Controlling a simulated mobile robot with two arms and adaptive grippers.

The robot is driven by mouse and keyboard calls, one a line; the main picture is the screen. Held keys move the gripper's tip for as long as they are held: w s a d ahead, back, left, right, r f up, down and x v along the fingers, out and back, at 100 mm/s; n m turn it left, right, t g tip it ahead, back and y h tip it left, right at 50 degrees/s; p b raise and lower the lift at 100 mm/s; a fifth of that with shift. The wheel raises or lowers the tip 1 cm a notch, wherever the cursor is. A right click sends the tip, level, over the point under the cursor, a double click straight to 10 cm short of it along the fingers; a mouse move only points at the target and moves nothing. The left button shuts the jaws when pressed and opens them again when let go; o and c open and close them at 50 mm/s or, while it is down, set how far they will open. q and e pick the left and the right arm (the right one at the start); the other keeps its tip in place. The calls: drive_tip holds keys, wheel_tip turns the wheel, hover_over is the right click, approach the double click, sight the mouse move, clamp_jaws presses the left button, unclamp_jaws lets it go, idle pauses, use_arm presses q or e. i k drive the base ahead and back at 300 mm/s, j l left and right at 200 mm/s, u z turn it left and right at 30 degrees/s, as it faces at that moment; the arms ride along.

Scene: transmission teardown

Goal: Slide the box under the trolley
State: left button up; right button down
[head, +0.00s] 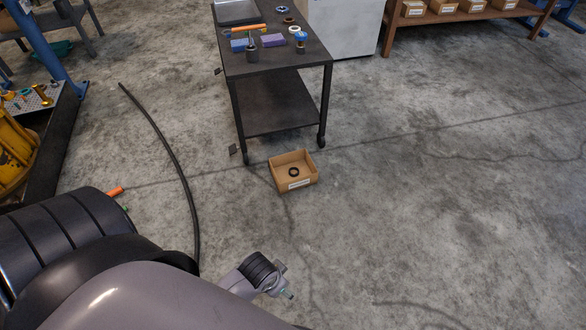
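The box (302,184) is a small open cardboard bin with a white label on its front and a dark ring inside. It sits upright on the floor just in front of the trolley, between its two near legs. The trolley (318,62) is a dark two-tier cart with a low shelf (280,105) and castors. My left arm comes in from the lower left. My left gripper (286,288) is small in view, well in front of the box and apart from it; its fingers are too small to read. My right gripper is not in view.
A black hose (177,165) curves over the floor left of the trolley. Small parts and a tray (238,12) lie on the trolley top. A white cabinet (345,25) and a shelf with boxes (450,20) stand behind. The floor on the right is clear.

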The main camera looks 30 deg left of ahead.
sight(280, 166)
drive_tip(key=u, duration=1.05)
drive_tip(key=i, duration=0.1)
